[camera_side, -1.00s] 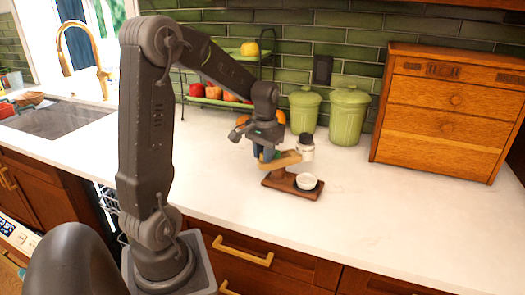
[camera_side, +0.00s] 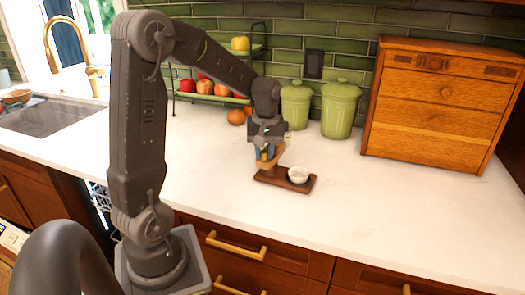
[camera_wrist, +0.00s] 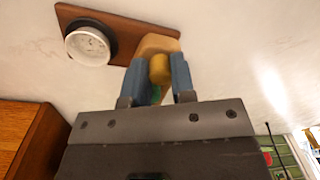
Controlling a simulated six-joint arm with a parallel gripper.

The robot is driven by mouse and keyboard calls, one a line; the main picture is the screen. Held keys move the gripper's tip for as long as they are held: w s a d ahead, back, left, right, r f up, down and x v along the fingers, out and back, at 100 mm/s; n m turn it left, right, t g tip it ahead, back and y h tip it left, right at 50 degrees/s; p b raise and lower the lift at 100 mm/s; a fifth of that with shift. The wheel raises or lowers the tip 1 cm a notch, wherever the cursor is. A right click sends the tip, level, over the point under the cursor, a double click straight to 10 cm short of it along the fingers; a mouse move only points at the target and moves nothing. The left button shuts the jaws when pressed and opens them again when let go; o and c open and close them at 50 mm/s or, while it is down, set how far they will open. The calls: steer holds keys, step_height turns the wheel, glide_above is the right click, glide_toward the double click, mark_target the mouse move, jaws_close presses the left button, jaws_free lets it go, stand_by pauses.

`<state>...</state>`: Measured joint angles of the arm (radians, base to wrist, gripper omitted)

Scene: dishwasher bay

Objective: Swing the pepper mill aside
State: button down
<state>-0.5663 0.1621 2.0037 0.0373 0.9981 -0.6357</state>
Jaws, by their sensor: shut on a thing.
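Two green canisters (camera_side: 340,108) and a wooden drawer cabinet (camera_side: 430,105) stand at the back. A two-tier fruit rack (camera_side: 213,98) is behind my arm, with an orange fruit (camera_side: 236,117) beside it. The counter (camera_side: 400,210) right of the base is clear.

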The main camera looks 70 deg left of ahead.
stand_by(0.5)
steer(key=c, duration=0.9)
jaws_free()
steer(key=shift+c, duration=0.2)
step_height(320, 180, up, 14)
steer(key=shift+w, duration=0.3)
steer(key=shift+d+f, duration=0.1)
steer(key=shift+d, duration=0.05)
steer(key=s+d+f+m+t, duration=0.2)
steer(key=s+d+m, duration=0.4)
steer(key=d, duration=0.4)
steer(key=s+d+f+m+t, duration=0.2)
steer(key=s+d+m+t, duration=0.2)
steer(key=d, duration=0.6)
steer(key=s+m, duration=0.2)
steer(key=m, duration=0.1)
steer(key=shift+s+f+m, duration=0.3)
steer(key=shift+f, duration=0.1)
